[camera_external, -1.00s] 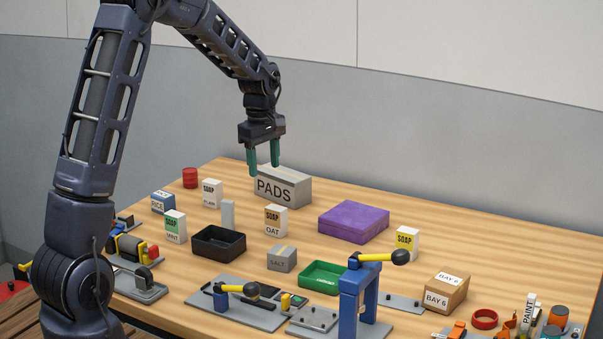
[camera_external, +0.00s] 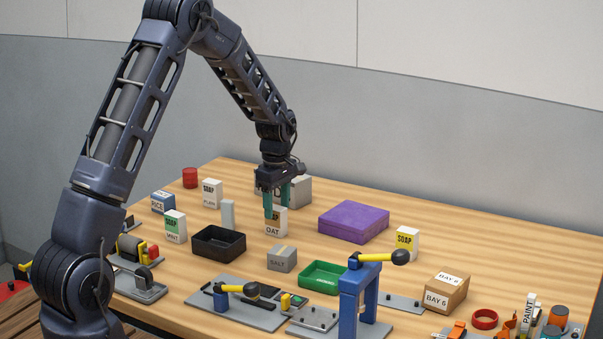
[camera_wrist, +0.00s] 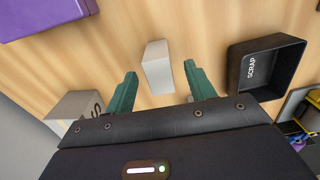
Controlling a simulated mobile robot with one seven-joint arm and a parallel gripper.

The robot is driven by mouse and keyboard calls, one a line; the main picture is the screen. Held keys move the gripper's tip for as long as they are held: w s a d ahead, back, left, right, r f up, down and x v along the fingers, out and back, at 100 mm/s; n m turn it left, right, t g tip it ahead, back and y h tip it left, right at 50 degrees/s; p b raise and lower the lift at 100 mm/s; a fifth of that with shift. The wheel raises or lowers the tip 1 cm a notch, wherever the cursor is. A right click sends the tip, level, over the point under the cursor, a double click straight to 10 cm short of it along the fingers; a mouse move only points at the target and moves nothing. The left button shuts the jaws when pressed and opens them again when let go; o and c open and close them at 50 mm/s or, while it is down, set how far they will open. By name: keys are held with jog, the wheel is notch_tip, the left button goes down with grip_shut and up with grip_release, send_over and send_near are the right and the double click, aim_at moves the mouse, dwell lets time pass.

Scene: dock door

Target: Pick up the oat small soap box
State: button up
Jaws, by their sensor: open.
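The oat small soap box (camera_external: 277,228) stands upright on the table, white with a tan upper label and the word OAT. My gripper (camera_external: 277,211) is open at its top, and one green finger covers part of the label. In the wrist view, a pale plain box (camera_wrist: 157,68), which looks like the oat box from above, lies between the lines of the two open fingers (camera_wrist: 159,72), with space on both sides. How deep the fingertips reach beside it is unclear.
The PADS box (camera_external: 301,191) stands close behind my gripper, partly hidden. The purple box (camera_external: 353,222) is to the right, the black SCRAP tray (camera_external: 219,242) to the left front. The SALT box (camera_external: 282,259) is in front, and a slim grey block (camera_external: 228,213) stands left.

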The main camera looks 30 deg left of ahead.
aim_at(276, 220)
jog(key=shift+a+f, duration=0.15)
jog(key=shift+f, duration=2.45)
jog(key=c, duration=1.1)
jog(key=shift+r, duration=0.15)
